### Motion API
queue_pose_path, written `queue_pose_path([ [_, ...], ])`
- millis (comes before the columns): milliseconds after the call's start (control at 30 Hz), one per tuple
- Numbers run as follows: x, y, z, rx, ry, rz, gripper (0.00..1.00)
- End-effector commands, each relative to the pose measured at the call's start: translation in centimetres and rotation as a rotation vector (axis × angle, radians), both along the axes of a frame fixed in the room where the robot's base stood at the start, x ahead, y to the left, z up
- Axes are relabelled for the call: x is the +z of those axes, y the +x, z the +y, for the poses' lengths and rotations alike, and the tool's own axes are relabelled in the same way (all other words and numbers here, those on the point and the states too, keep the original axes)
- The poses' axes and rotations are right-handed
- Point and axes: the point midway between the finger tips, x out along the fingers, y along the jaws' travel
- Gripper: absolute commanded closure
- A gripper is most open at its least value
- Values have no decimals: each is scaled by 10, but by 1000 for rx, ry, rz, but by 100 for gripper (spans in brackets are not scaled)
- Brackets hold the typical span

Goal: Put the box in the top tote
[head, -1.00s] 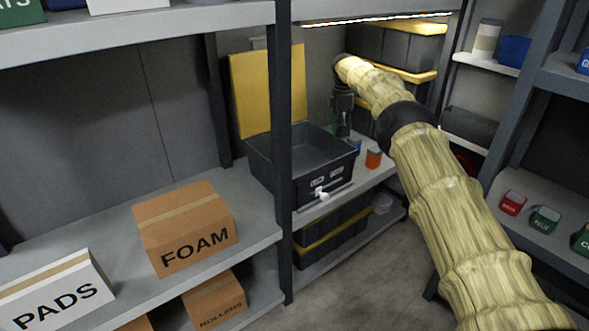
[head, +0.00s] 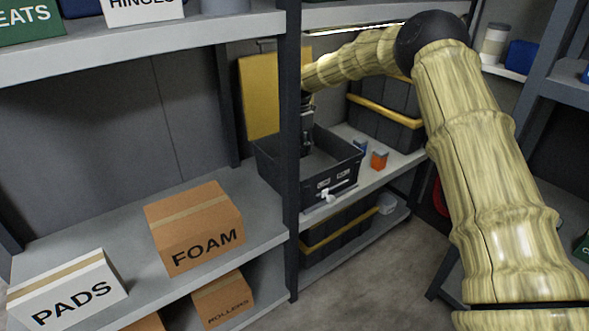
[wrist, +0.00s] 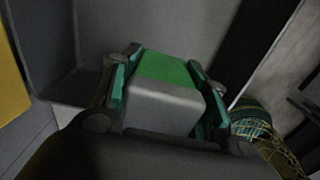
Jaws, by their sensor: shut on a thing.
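The box (wrist: 165,98), grey with a green top, is between the two fingers of my gripper (wrist: 165,82) in the wrist view. My gripper is shut on it. In the head view my gripper (head: 307,140) points down over the open top tote (head: 338,184), and the box cannot be made out there. The tote is dark grey, with a raised yellow lid (head: 259,97) behind it and a white clip on its front. A shelf post hides part of the tote. In the wrist view grey tote walls (wrist: 103,35) show beyond the box.
The dark shelf post (head: 290,200) stands left of my gripper. A small orange box (head: 379,159) and a blue item (head: 361,147) sit right of the tote. A closed tote (head: 385,122) with a yellow rim is behind them. A FOAM carton (head: 195,228) is on the left shelf.

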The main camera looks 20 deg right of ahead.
Motion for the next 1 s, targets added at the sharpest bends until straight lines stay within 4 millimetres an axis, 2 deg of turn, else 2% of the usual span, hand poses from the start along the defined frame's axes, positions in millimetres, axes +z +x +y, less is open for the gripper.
queue_pose_path([
  [100,0,-10,3,16,5,0,82],
  [267,-10,-13,4,21,7,1,82],
  [533,-52,-13,3,20,6,1,82],
  [767,-69,-12,4,20,7,-1,82],
  [1000,-98,-12,4,21,6,0,82],
])
